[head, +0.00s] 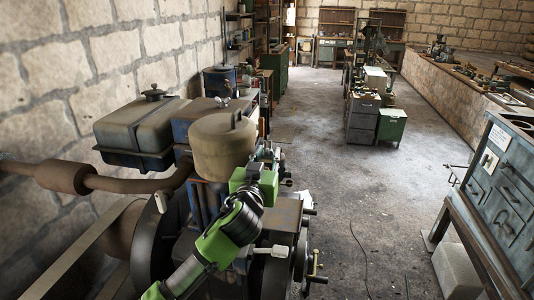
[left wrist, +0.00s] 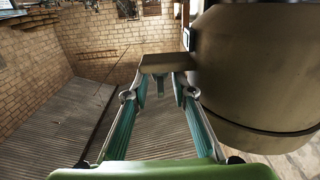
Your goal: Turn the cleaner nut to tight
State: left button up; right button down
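The cleaner is a tan round canister (head: 223,146) on top of the engine, with a small knob-like nut (head: 236,119) standing on its lid in the head view. The nut's angle is too small to read. My left gripper (head: 269,154) is beside the canister's right side, lower than the nut and apart from it. In the left wrist view the canister (left wrist: 262,75) fills the right side, and my left gripper (left wrist: 162,75) shows two parted fingers with floor between them. A brown bar crosses at the fingertips; I cannot tell what it belongs to. My right gripper is in neither view.
A tan tank (head: 145,130) stands left of the canister, and a rusty pipe (head: 90,180) runs along the left. Engine parts and a crank lie below my left arm. A blue-grey drawer cabinet (head: 500,185) stands at the right. The floor (head: 365,215) between is mostly clear.

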pick_arm(q)
grip_shut()
jog(key=shift+a+m+g+h+p, duration=0.15)
jog(key=shift+m+h+p, duration=0.25)
jog(key=shift+h, duration=0.2)
jog(key=shift+a+m+g+h+p, duration=0.15)
jog(key=shift+m+h+p, duration=0.1)
jog(key=shift+m+h, duration=0.25)
jog(key=shift+d+f, duration=0.1)
grip_release()
jog(key=shift+d, duration=0.1)
